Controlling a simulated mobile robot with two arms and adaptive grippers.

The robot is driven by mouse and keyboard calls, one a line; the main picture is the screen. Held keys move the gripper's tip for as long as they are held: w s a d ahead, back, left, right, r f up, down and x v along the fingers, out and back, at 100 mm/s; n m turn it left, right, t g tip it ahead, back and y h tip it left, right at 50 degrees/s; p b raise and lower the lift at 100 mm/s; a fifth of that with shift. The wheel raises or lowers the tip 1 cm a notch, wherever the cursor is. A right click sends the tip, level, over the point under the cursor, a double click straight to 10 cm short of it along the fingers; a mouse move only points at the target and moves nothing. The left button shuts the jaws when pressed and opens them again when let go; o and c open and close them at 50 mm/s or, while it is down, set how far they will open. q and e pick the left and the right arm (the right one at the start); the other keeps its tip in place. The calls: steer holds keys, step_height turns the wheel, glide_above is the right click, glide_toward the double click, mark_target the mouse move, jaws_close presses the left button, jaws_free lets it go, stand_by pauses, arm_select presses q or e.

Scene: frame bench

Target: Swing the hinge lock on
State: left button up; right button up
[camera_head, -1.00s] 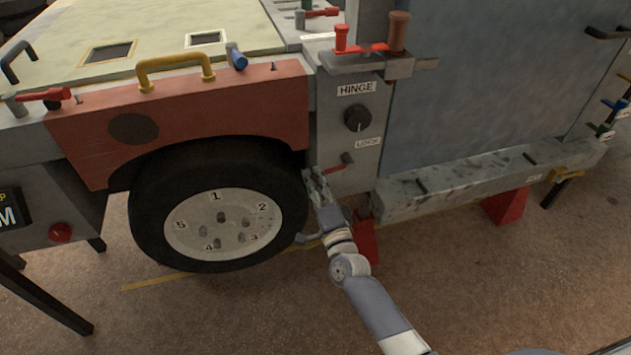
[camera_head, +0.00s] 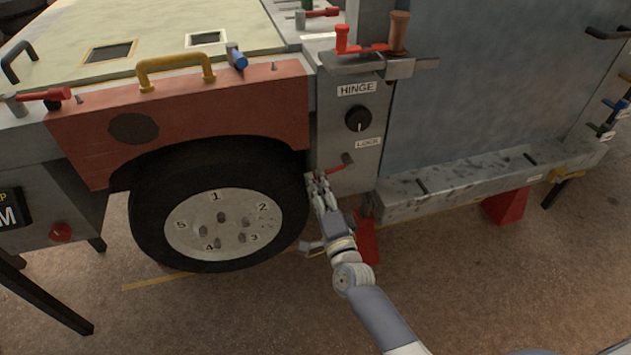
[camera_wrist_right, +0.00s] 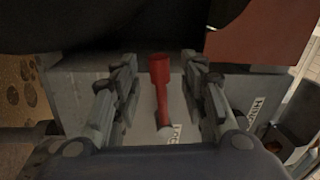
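The hinge lock is a small lever with a red handle (camera_head: 336,169) on the grey post, just below the LOCK label (camera_head: 367,143). In the head view its red end points left and slightly down. In the right wrist view the red handle (camera_wrist_right: 161,88) stands upright in the middle. My right gripper (camera_head: 319,178) is at the handle's left end, low beside the tyre. In the wrist view its two fingers (camera_wrist_right: 160,68) are apart, one on each side of the handle, with visible gaps. My left gripper is not in view.
The black tyre (camera_head: 147,210) is close on the left of my right gripper. A black knob (camera_head: 358,118) sits above the lever under the HINGE label (camera_head: 356,89). A grey ledge (camera_head: 455,183) runs to the right. A red stand (camera_head: 366,240) is below.

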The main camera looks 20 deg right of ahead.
steer(key=s+f, duration=0.1)
steer(key=s, duration=0.9)
steer(key=shift+d+f, duration=0.25)
